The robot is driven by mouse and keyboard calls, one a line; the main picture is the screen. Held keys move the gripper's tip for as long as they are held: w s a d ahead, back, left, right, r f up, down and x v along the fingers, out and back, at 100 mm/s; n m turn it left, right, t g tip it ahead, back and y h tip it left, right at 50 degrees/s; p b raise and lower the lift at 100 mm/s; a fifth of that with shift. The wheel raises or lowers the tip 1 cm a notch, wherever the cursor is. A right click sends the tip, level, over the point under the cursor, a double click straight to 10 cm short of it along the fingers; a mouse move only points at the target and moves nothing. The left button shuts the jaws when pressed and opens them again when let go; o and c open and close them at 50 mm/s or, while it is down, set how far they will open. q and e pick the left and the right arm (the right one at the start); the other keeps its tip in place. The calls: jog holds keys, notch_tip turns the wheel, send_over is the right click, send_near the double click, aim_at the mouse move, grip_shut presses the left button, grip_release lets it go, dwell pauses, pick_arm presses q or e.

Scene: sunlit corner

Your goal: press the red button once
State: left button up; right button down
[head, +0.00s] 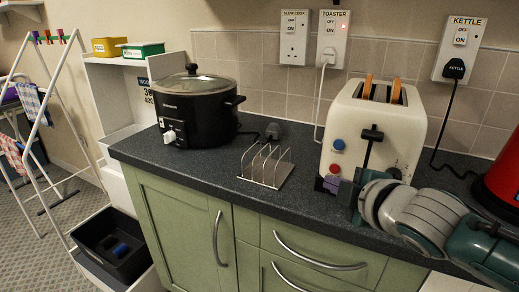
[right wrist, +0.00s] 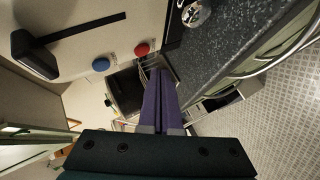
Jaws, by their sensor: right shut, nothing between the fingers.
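The cream toaster (head: 375,120) stands on the dark worktop with two slices of toast in its top. The red button (head: 334,168) is on its front face, just below a blue button (head: 338,144). In the right wrist view the red button (right wrist: 141,49) shows clear, with the blue button (right wrist: 100,65) to its left. My right gripper (head: 326,184) is in front of the toaster, just below the red button in the head view. Its purple fingers (right wrist: 160,72) are together and empty, with the tips close to the red button. I cannot tell any contact. My left gripper is not in view.
The toaster's black lever (head: 372,134) sticks out right of the buttons. A metal toast rack (head: 265,168) stands left of the gripper, with a black slow cooker (head: 195,110) beyond. A red kettle (head: 503,175) is at the right edge. Worktop in front of the rack is clear.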

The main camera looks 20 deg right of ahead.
jog(key=shift+s+a+p, duration=0.4)
jog(key=shift+s+a, duration=0.8)
jog(key=shift+a, duration=0.15)
